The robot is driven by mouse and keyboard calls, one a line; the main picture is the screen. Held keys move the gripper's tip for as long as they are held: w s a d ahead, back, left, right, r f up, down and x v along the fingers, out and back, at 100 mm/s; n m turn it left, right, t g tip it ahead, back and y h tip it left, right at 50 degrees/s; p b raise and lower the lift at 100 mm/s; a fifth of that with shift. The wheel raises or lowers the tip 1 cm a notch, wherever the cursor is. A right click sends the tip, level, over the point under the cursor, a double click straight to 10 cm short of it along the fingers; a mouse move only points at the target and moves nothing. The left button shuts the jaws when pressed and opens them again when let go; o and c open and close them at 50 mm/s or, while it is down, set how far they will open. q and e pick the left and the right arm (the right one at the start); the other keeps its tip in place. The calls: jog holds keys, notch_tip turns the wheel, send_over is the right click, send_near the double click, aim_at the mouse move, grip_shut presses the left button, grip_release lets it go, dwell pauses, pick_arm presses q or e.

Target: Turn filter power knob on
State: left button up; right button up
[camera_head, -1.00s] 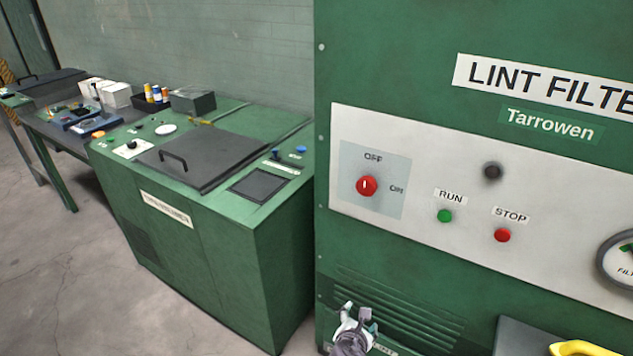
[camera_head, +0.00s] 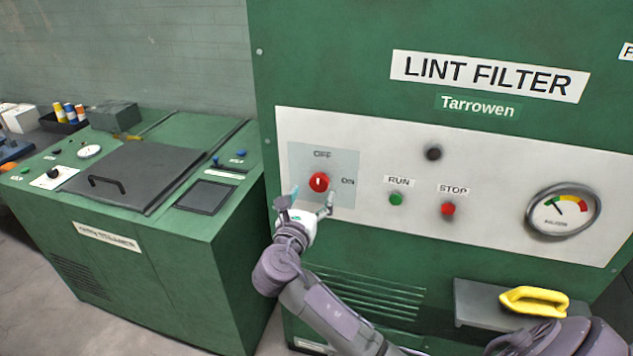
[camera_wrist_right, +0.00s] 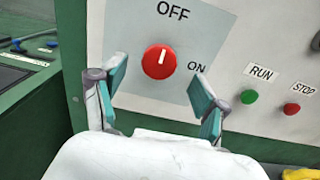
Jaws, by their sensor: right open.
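The red filter power knob (camera_head: 319,182) sits on a pale blue-grey plate (camera_head: 347,160) on the white panel of the green lint filter cabinet. Its white mark points up, toward the OFF label; ON is to its right. In the right wrist view the knob (camera_wrist_right: 159,62) shows between and beyond my fingers. My right gripper (camera_head: 305,196) is open and empty, just below the knob in the head view. Its teal-padded fingertips (camera_wrist_right: 158,80) are spread to either side and do not visibly touch the knob. My left gripper is not in view.
Right of the plate are a green RUN button (camera_head: 396,199), a red STOP button (camera_head: 448,209), a dark lamp (camera_head: 433,153) and a round gauge (camera_head: 562,212). A shelf (camera_head: 482,311) below holds a yellow item (camera_head: 534,300). A green machine (camera_head: 150,270) stands left.

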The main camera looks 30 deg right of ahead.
aim_at(318, 184)
jog(key=x, duration=0.5)
jog(key=c, duration=1.1)
